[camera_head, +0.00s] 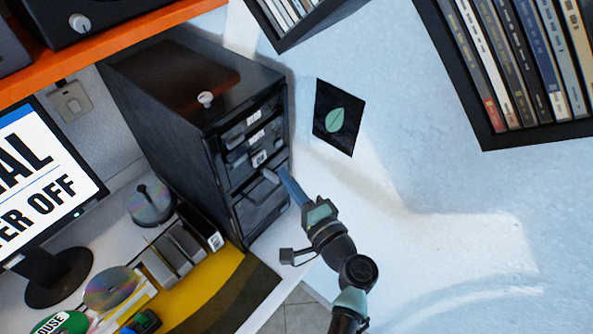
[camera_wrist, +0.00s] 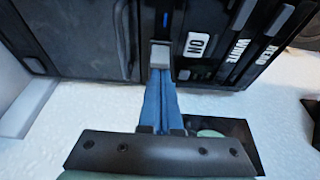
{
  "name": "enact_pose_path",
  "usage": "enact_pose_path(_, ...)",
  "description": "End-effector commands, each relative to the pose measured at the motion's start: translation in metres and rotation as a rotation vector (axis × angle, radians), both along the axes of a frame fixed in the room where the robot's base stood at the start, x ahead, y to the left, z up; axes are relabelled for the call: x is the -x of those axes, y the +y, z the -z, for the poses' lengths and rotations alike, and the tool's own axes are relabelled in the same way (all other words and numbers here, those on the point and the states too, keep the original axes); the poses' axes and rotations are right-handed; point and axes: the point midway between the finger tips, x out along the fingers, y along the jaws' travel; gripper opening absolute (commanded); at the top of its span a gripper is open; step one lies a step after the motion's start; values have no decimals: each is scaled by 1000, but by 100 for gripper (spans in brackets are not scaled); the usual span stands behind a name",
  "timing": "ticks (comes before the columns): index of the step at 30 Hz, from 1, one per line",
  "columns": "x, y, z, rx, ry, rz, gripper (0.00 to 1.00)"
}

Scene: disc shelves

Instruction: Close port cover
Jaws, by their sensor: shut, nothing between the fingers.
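The black disc drive tower (camera_head: 185,110) stands on the desk with its labelled front facing right. In the wrist view its front (camera_wrist: 210,75) shows a narrow strip with a small blue light beside labels reading ON, WRITE and READ. A large dark panel (camera_wrist: 75,40) with a curved handle lies left of the strip; I cannot tell whether it is the port cover or how far it stands open. My gripper (camera_head: 270,178) has its blue fingers together and empty.
An orange shelf (camera_head: 110,45) is above. Disc shelves (camera_head: 520,70) and a leaf sign (camera_head: 338,118) are on the wall. Free space lies right of the tower.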

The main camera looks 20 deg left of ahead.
Motion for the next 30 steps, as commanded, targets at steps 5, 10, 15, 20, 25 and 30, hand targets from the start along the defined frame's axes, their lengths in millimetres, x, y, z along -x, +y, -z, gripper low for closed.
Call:
enact_pose_path(5, 2, 1, 0, 0, 0, 0, 0)
enact_pose_path(10, 2, 1, 0, 0, 0, 0, 0)
enact_pose_path(15, 17, 7, 1, 0, 1, -1, 0)
enact_pose_path(20, 48, 18, 1, 0, 3, -3, 0)
enact_pose_path(25, 75, 27, 1, 0, 1, -2, 0)
enact_pose_path(30, 86, 31, 0, 0, 0, -1, 0)
